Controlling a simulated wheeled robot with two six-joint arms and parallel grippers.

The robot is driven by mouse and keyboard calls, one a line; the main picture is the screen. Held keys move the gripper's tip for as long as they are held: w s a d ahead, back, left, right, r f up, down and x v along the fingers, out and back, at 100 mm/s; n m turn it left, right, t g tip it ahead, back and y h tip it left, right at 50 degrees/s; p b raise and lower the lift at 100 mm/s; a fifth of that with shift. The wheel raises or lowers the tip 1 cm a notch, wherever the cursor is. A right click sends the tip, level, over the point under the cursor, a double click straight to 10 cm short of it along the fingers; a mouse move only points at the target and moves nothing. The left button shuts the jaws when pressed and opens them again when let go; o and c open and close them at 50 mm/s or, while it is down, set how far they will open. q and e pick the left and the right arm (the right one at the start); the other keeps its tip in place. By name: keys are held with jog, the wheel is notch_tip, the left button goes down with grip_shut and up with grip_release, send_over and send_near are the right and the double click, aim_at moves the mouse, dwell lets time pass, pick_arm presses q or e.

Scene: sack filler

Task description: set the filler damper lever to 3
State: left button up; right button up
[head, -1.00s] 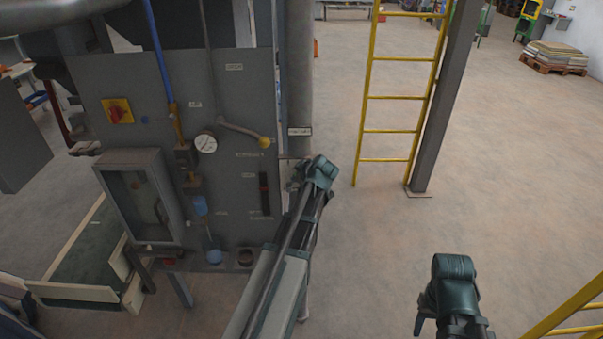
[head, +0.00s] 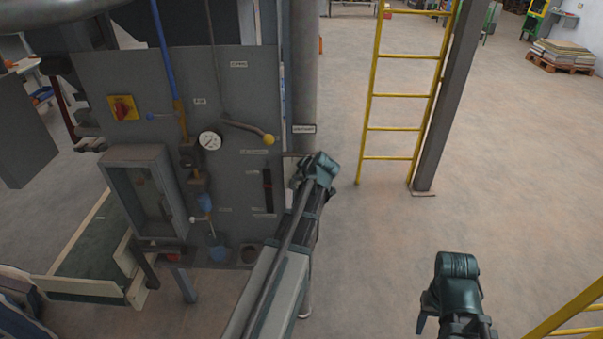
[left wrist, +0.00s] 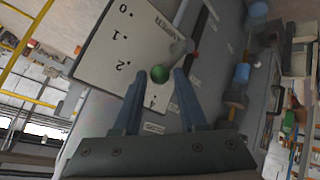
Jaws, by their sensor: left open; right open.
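The damper lever (left wrist: 180,50) shows in the left wrist view, with a green ball knob (left wrist: 160,74) at its end. It stands over a pale scale plate (left wrist: 100,45) with 0, 1 and 2 readable and what looks like a 4 lower down. The knob lies past the 2; the 3 cannot be seen, and a finger covers part of the plate. My left gripper (left wrist: 158,77) is open, its fingertips on either side of the knob; contact cannot be told. In the head view my left wrist (head: 318,170) is at the panel's right edge. My right gripper (head: 437,312) is open and away from the machine.
The grey filler panel (head: 235,90) carries a yellow-knobbed lever (head: 268,139), a gauge (head: 210,140) and a red switch (head: 123,107). A grey pipe (head: 303,80) runs beside it. A yellow ladder (head: 405,96) stands behind. The floor between is clear.

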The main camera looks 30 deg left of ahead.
pick_arm(q)
jog(key=p+v, duration=0.8)
jog(key=v, duration=0.5)
jog(key=shift+d+r+p, duration=0.2)
jog(key=shift+p, duration=0.2)
jog(key=shift+s+f, duration=0.1)
jog(key=shift+s, duration=0.05)
jog(key=s+d+f+m+g+h+b, duration=0.2)
jog(key=s+d+f+m+b, duration=0.4)
jog(key=d+f, duration=0.3)
jog(key=s+d+f+m+g+h+b, duration=0.2)
jog(key=s+d+f+m+b, duration=0.4)
jog(key=d, duration=0.5)
jog(key=s+d+f+m+g+h+b, duration=0.2)
jog(key=s+d+f+m+b, duration=0.4)
jog(key=d+f, duration=0.5)
jog(key=f+m+b, duration=0.1)
jog(key=m, duration=0.1)
jog(key=shift+m+h+b, duration=0.3)
jog(key=shift+m+b, duration=0.05)
jog(key=shift+m, duration=0.05)
